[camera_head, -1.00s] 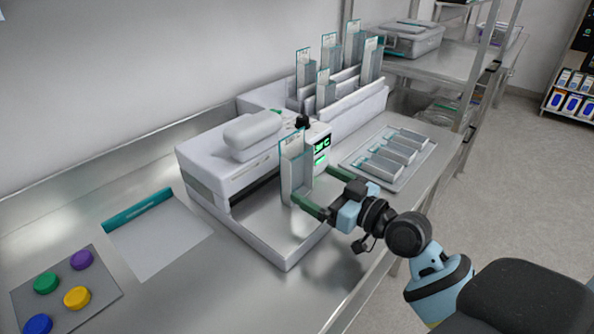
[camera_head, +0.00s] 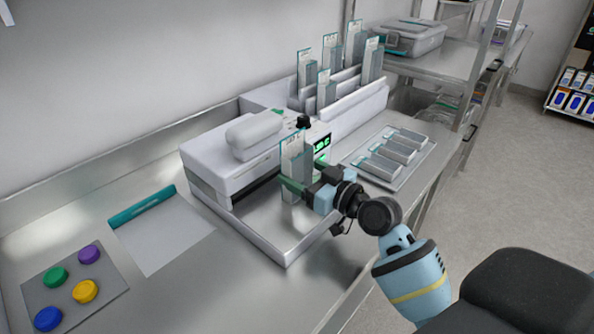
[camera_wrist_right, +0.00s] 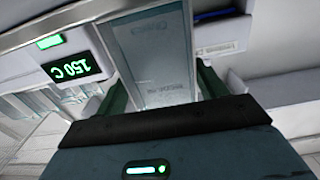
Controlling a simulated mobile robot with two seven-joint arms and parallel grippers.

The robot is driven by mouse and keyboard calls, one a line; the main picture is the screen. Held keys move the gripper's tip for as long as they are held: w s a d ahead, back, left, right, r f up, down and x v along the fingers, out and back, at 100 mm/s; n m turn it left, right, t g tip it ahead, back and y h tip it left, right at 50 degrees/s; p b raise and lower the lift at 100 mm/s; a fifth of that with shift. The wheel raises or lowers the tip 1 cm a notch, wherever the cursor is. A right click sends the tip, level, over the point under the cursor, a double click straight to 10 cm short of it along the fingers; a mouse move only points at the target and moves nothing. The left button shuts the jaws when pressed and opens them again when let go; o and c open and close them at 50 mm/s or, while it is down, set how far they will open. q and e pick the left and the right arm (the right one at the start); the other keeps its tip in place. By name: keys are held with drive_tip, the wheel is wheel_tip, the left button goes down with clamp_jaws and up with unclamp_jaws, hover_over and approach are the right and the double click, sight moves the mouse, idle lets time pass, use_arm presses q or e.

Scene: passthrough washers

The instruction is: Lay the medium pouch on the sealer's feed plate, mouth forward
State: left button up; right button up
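A tall pale grey pouch (camera_head: 292,160) with a teal-edged top stands upright above the sealer's metal feed plate (camera_head: 262,222), in front of the white sealer (camera_head: 215,165). I take it as the medium pouch; whether its foot touches the plate is hard to tell. My right gripper (camera_head: 300,178) is at the pouch, low on its body. In the right wrist view the pouch (camera_wrist_right: 158,60) stands between the two green fingers, one on each side. Whether they press on it cannot be told. My left gripper is not in view.
A white rack (camera_head: 345,105) with several upright pouches stands behind the sealer. A tray (camera_head: 418,165) with several lying packs is to the right. A white sheet with a teal bar (camera_head: 165,240) and a mat with coloured discs (camera_head: 112,270) lie to the left.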

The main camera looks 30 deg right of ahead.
sight(303, 158)
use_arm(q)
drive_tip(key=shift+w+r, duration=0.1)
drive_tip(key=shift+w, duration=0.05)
use_arm(e)
drive_tip(key=c, duration=0.3)
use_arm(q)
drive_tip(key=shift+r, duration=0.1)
use_arm(e)
drive_tip(key=shift+r, duration=0.15)
drive_tip(key=shift+r, duration=0.6)
wheel_tip(303, 158, up, 2)
drive_tip(key=shift+r, duration=0.2)
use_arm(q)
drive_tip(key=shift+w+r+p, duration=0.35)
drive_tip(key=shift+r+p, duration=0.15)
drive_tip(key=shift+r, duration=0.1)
use_arm(e)
drive_tip(key=shift+s+a+r, duration=0.2)
drive_tip(key=shift+s+a, duration=0.65)
drive_tip(key=shift+s, duration=1.7)
drive_tip(key=shift+s+a+r, duration=0.15)
drive_tip(key=shift+s+a, duration=0.75)
drive_tip(key=shift+s, duration=1.6)
drive_tip(key=shift+s+a+r, duration=0.2)
drive_tip(key=shift+s+a, duration=0.65)
drive_tip(key=shift+s, duration=1.7)
